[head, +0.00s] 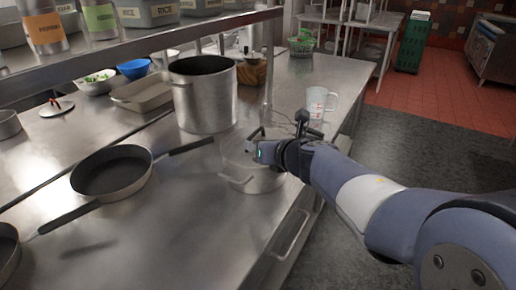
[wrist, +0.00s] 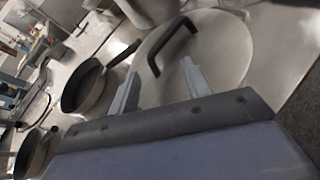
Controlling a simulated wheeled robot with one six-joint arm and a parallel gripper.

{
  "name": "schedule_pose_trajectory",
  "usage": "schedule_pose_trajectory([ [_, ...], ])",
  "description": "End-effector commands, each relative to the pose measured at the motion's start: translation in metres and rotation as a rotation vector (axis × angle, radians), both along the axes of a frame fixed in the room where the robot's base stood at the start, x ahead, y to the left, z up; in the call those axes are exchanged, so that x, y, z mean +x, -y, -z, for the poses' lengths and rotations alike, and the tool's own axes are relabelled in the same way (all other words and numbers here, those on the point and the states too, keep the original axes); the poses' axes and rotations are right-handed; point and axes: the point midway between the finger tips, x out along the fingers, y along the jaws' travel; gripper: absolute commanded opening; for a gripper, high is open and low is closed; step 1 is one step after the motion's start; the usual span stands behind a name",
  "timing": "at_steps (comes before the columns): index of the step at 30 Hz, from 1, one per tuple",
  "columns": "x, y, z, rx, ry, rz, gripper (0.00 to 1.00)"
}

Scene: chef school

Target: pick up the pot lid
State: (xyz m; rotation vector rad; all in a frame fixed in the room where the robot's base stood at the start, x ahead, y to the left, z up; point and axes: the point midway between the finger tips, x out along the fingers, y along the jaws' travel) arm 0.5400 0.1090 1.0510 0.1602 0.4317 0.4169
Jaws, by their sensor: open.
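The pot lid (wrist: 225,50) is a round grey metal disc with a black arched handle (wrist: 172,44). It lies on a silver pot (head: 252,182) near the counter's front edge; in the head view my gripper hides much of the lid (head: 234,147). My gripper (head: 254,149) is over the lid. In the wrist view its fingers (wrist: 160,70) are apart and empty, with the tips over the lid close to the handle. I cannot tell how high the fingertips are above the lid.
A tall pot (head: 204,100) stands behind the lidded pot. A frying pan (head: 112,176) sits to the left, its handle pointing toward the tall pot. A measuring cup (head: 317,105) stands behind my gripper. A shelf rail (head: 150,47) and its post run above the counter (head: 170,235).

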Motion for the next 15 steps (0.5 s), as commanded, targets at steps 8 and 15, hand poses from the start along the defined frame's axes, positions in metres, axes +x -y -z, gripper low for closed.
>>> schedule_pose_trajectory([
  [8, 0.030, -0.019, 0.014, 0.000, -0.002, 0.000, 0.47],
  [15, 0.038, -0.023, 0.016, 0.000, -0.001, 0.000, 0.47],
])
